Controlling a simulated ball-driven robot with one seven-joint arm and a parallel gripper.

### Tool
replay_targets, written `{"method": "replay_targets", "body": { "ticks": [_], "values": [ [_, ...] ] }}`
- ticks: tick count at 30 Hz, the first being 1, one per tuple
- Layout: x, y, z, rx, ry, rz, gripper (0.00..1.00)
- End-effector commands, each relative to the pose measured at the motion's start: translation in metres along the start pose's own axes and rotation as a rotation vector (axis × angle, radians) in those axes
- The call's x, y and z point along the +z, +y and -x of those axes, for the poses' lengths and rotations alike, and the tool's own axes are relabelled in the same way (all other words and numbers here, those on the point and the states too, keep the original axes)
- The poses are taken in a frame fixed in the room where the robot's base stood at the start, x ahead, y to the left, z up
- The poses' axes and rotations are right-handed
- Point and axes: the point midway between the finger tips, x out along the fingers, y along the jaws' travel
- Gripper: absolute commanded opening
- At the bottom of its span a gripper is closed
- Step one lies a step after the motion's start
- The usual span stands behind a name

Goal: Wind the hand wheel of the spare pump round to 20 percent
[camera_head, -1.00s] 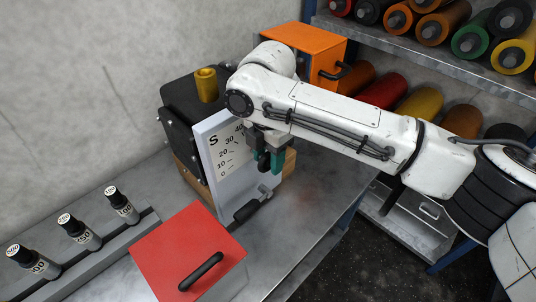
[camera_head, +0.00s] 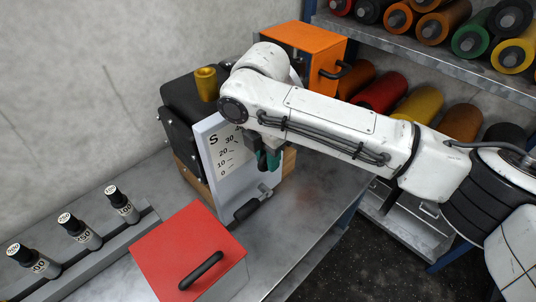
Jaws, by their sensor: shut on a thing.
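The spare pump is a black block with a yellow cap (camera_head: 206,84) and a pale front panel (camera_head: 215,170) marked S, with a percent scale from 0 upward. My arm covers the upper right of the panel, so the hand wheel and any pointer are mostly hidden. My gripper (camera_head: 268,160), with dark and green fingers, is at the panel's right part, just right of the scale. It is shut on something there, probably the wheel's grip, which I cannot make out. A black-handled lever (camera_head: 252,206) sticks out low on the panel.
A red box with a black handle (camera_head: 190,250) stands in front on the metal bench (camera_head: 310,215). An orange box (camera_head: 305,45) stands behind my arm. Several labelled bottles (camera_head: 75,230) sit in a rack at left. Shelves of coloured rollers (camera_head: 430,30) are at right.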

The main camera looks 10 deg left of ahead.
Motion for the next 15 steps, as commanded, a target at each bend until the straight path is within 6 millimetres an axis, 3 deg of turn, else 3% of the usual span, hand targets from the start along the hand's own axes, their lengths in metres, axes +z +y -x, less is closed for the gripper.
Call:
{"method": "replay_targets", "body": {
  "ticks": [15],
  "values": [
    [-0.0079,0.0006,-0.0019,0.001,-0.421,0.003,0.00]
  ]
}}
